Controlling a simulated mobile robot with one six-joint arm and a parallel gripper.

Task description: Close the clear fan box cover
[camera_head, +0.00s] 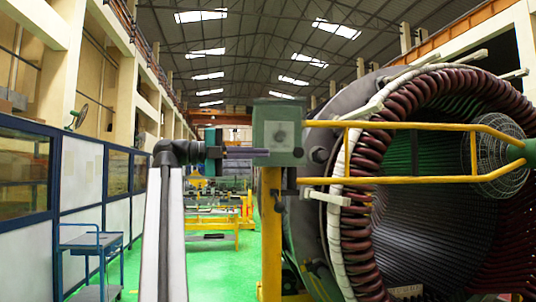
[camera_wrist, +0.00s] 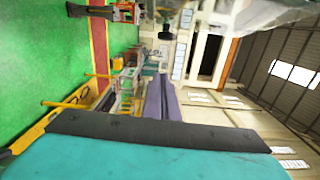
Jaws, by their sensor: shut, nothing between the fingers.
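A grey-green box (camera_head: 270,117) stands on a yellow post in the middle of the head view, with a paler square panel on its near face. It may be the fan box; I cannot make out a clear cover or whether one is open. My gripper (camera_head: 264,153) points right, its purple-grey fingers shut with nothing between them. The tips overlap the box's lower left part in the picture; I cannot tell whether they touch it. In the wrist view my gripper (camera_wrist: 160,80) shows as purple fingers beyond a dark bar, and the box is not recognisable.
A yellow tubular frame (camera_head: 400,126) runs right from the box to a round wire-guarded fan (camera_head: 500,156). Behind it is the large stator (camera_head: 345,215) with dark red coils. A blue cart (camera_head: 90,244) stands at left. Green floor (camera_head: 215,265) shows in the middle.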

